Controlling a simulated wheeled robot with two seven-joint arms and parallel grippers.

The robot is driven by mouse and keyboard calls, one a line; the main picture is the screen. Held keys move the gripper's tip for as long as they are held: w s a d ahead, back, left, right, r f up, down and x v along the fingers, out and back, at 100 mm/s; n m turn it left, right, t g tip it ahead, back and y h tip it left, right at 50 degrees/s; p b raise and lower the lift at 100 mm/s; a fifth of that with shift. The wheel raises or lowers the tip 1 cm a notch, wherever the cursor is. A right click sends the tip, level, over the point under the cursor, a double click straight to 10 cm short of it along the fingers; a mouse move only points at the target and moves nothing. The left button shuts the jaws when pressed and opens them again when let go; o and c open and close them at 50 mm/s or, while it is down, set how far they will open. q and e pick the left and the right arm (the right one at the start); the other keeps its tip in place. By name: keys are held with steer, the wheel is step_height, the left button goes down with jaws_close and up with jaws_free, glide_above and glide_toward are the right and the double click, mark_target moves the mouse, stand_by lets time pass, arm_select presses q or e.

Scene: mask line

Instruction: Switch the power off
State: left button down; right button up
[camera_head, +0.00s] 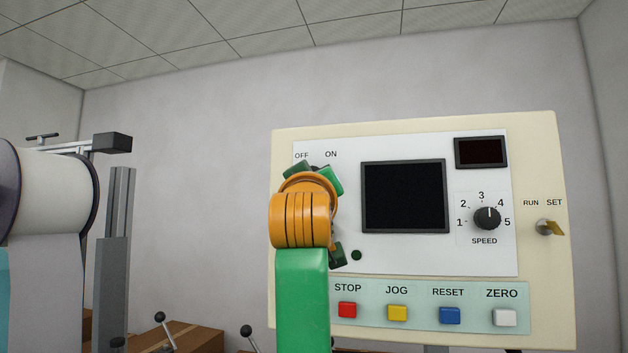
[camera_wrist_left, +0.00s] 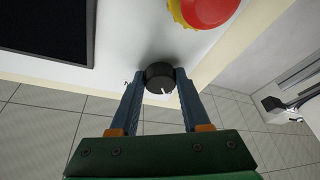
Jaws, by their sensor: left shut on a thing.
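The control panel (camera_head: 400,130) fills the right half of the head view, with OFF and ON labels at its upper left. My left gripper (camera_head: 322,180) is against the panel just below these labels, and my orange wrist and green arm hide the switch there. In the left wrist view a black round knob (camera_wrist_left: 160,72) with a white mark sits between the two blue fingers of my left gripper (camera_wrist_left: 160,84), which is shut on it. Which label the mark points to cannot be told. My right gripper is not in view.
A red and yellow mushroom button (camera_wrist_left: 205,10) is near the knob. The panel has a dark screen (camera_head: 404,196), a SPEED dial (camera_head: 487,218), a RUN/SET key switch (camera_head: 549,228) and a red STOP button (camera_head: 347,310) beside my arm. A large roll (camera_head: 55,195) stands left.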

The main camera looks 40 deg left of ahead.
arm_select(q)
steer(key=shift+c, duration=1.8)
jaws_free()
steer(key=shift+r, duration=0.1)
steer(key=b+v, duration=0.5)
steer(key=v, duration=0.2)
steer(key=shift+s, duration=0.1)
